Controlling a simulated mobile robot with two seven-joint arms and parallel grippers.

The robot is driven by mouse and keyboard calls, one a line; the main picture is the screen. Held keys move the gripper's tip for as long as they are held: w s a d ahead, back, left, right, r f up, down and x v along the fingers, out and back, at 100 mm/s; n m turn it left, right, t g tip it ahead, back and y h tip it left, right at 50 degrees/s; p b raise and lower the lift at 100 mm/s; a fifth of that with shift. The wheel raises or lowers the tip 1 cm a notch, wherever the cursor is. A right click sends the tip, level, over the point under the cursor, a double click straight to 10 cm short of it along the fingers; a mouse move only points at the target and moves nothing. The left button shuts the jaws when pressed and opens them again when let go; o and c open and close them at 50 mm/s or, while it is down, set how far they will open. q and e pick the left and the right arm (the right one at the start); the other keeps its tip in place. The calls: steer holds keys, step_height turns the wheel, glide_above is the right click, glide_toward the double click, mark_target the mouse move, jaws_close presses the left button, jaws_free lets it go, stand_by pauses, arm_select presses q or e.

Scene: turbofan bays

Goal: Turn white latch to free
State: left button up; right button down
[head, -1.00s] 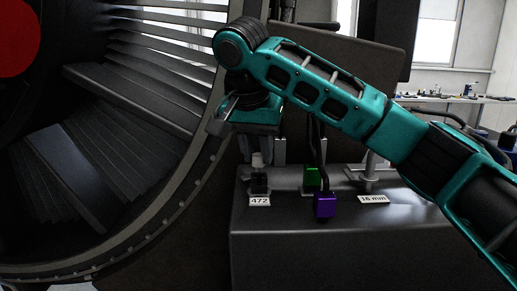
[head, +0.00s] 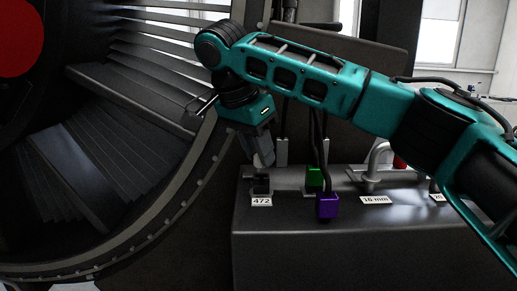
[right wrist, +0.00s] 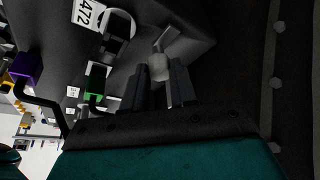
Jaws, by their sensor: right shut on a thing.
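The white latch (head: 266,160) stands at the left end of the grey bench, above a dark socket and the label 472 (head: 261,202). My right gripper (head: 262,156) reaches down to it from above, tilted, and is shut on it. In the right wrist view the pale latch (right wrist: 158,67) shows between the two dark fingers of the gripper (right wrist: 160,80). The fingers hide part of the latch in the head view. My left gripper is not in view.
A green block (head: 315,176) and a purple block (head: 327,206) with a dark bent rod stand just right of the latch. A grey pipe (head: 377,160) rises farther right, behind the 16 mm label (head: 375,200). The large engine ring (head: 165,205) curves close on the left.

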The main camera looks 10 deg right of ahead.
steer(key=shift+r, duration=0.1)
steer(key=c, duration=0.9)
jaws_free()
steer(key=v, duration=1.3)
steer(key=shift+w, duration=0.15)
